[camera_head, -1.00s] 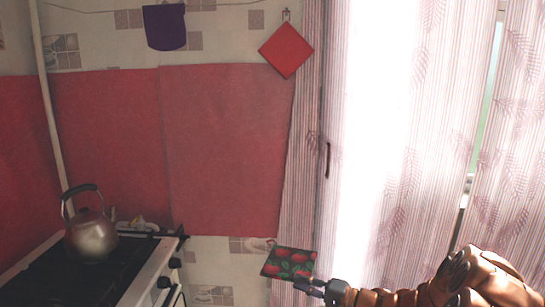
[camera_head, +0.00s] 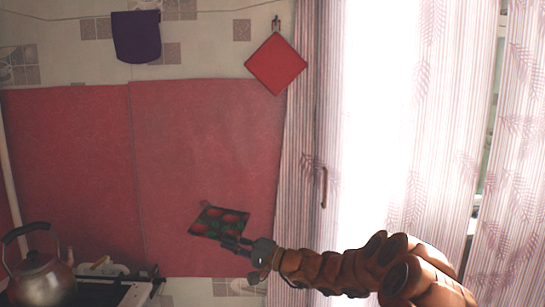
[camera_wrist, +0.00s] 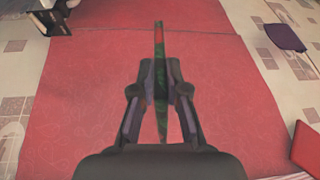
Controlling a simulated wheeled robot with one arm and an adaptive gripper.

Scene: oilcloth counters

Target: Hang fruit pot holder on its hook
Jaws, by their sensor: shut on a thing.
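The fruit pot holder (camera_head: 218,221), dark green with red fruit and a small loop at its upper left corner, is held in front of the red wall panel. My gripper (camera_head: 240,243) is shut on its lower right edge. In the wrist view my gripper (camera_wrist: 160,75) pinches the pot holder (camera_wrist: 159,40), which shows edge-on between the two fingers. A wall hook (camera_head: 276,22) at the top has a plain red pot holder (camera_head: 276,64) hanging under it. I see no empty hook clearly.
A purple cloth (camera_head: 137,36) hangs at the upper left, near a thin line along the wall. A kettle (camera_head: 42,278) stands on the stove at the lower left. Striped curtains (camera_head: 440,120) and a bright window fill the right. The red panel (camera_head: 200,140) is flat and clear.

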